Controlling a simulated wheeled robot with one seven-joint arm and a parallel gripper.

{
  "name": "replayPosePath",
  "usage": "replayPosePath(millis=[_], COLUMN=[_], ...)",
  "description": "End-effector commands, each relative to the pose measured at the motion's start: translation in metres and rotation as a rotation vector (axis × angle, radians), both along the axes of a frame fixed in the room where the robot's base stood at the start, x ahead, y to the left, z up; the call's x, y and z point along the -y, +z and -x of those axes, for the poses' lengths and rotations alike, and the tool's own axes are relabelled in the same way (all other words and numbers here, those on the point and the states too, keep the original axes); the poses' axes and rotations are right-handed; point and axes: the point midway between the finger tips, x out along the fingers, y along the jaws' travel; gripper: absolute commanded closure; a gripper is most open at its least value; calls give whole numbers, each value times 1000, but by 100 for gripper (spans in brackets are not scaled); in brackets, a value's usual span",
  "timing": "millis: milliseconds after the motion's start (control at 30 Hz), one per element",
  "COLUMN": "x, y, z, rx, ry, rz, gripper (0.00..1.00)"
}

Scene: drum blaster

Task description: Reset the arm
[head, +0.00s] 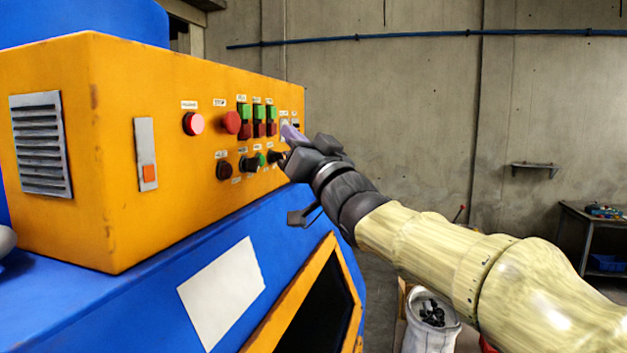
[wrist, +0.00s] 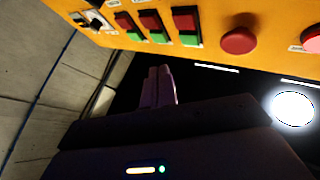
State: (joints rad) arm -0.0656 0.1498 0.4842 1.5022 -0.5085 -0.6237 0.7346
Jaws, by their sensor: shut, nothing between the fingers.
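My arm (head: 430,245) reaches in from the lower right of the head view, in a pale yellowish cover. My gripper (head: 292,134) is in front of the right part of the orange control panel (head: 115,190). Its fingers are shut together and empty; they also show in the wrist view (wrist: 159,88), below the panel's row of switches. I cannot tell whether the fingertips touch the panel. The gripper body hides part of the panel's right end in the head view.
The panel carries a lit red button (head: 193,123), a red stop button (head: 232,122), red-green switches (head: 258,121) and dark knobs. The blue machine body (head: 130,310) lies below. A white sack (head: 430,325) stands under my arm; a workbench (head: 590,220) stands at the far right.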

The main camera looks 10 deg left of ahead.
Motion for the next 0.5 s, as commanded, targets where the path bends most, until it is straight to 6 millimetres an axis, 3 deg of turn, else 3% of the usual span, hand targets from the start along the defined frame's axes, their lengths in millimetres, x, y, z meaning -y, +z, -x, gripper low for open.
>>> replayPosePath(millis=[133,233,400,500], x=[6,19,59,88], y=[-19,-53,-142,-196], z=[-10,-25,-52,-58], rx=[-38,-108,-292,-406], ry=[-36,-103,-255,-334], rz=[32,92,245,337], gripper=[100,100,100,100])
